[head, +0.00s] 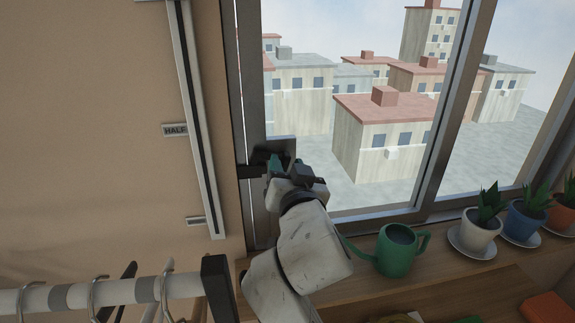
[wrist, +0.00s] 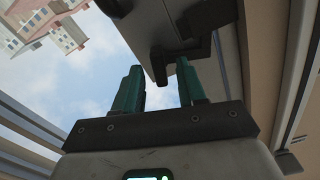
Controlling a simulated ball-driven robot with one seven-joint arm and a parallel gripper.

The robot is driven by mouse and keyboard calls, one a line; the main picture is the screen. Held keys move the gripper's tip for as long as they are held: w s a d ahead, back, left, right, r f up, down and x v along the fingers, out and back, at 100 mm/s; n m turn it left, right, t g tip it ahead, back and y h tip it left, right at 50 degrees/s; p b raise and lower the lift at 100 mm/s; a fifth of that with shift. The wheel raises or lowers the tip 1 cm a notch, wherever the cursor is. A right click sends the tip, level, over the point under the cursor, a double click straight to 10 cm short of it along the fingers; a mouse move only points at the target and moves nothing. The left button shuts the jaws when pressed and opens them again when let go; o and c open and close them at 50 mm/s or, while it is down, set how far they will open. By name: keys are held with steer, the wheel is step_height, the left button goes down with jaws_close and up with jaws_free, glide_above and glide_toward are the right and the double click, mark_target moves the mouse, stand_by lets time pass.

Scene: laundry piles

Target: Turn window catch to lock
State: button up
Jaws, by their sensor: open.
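The window catch (head: 252,170) is a dark fitting on a grey plate (head: 283,145) at the left side of the window frame. My gripper (head: 283,166) is at the catch and hides part of it in the head view. In the wrist view, my gripper's two green fingers (wrist: 158,72) stand apart. The dark catch (wrist: 188,52) lies just past the fingertips, close to the right finger, with one part reaching down toward the gap. I cannot tell whether a finger touches it. Nothing is held.
A green watering can (head: 397,252) stands on the wooden sill right of my arm. Several potted plants (head: 480,235) stand farther right. A clothes rail (head: 100,296) with hangers is at lower left. A slotted track marked HALF (head: 190,110) runs down the wall.

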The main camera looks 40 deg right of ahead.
jaws_close()
stand_by(0.3)
steer(key=shift+a+n, duration=0.1)
steer(key=shift+n, duration=1.6)
jaws_free()
steer(key=b+v, duration=0.2)
steer(key=v, duration=0.8)
steer(key=shift+s+a+b, duration=0.25)
steer(key=shift+s+b, duration=0.1)
